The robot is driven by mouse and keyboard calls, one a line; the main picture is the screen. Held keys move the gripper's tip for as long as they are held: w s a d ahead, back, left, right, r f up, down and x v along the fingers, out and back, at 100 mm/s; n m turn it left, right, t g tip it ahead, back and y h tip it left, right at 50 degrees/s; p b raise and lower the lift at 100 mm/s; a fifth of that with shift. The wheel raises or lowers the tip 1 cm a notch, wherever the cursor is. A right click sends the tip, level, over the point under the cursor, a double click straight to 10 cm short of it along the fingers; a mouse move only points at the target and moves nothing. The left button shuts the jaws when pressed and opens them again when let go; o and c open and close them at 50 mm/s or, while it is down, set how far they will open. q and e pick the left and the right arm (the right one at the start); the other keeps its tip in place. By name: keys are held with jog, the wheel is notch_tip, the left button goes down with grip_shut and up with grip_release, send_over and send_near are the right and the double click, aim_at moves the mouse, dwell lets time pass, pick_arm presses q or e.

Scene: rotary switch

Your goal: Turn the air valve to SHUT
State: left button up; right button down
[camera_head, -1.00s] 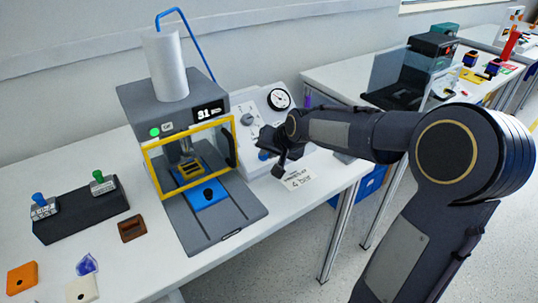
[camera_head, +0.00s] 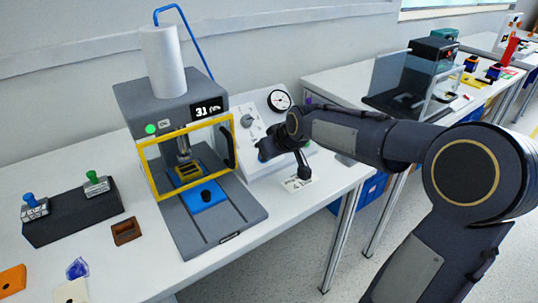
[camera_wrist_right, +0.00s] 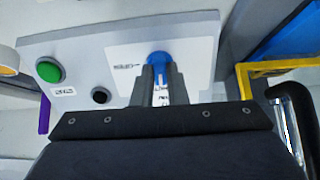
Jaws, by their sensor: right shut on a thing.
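The air valve is a blue knob (camera_wrist_right: 158,59) on the sloped white control panel (camera_wrist_right: 205,50). In the head view a bit of the blue knob (camera_head: 262,156) shows beside my right gripper (camera_head: 268,146), which reaches the panel from the right. In the right wrist view my right gripper (camera_wrist_right: 160,82) is closed around the blue knob, one finger on each side. Small dark lettering (camera_wrist_right: 127,66) is printed left of the knob, and more print lies partly hidden between the fingers. The knob's pointer is hidden. My left gripper is not in view.
The grey press (camera_head: 165,110) with its yellow guard frame (camera_head: 150,172) stands close left of the panel. A green button (camera_wrist_right: 49,70) shows in the wrist view. A white label card (camera_head: 296,183) lies in front.

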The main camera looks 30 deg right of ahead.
dwell(0.4)
jog(key=c, duration=1.4)
grip_release()
jog(key=shift+c, duration=0.2)
jog(key=p+v, duration=0.1)
jog(key=v, duration=0.6)
jog(key=shift+s+r, duration=0.25)
jog(key=shift+s, duration=0.05)
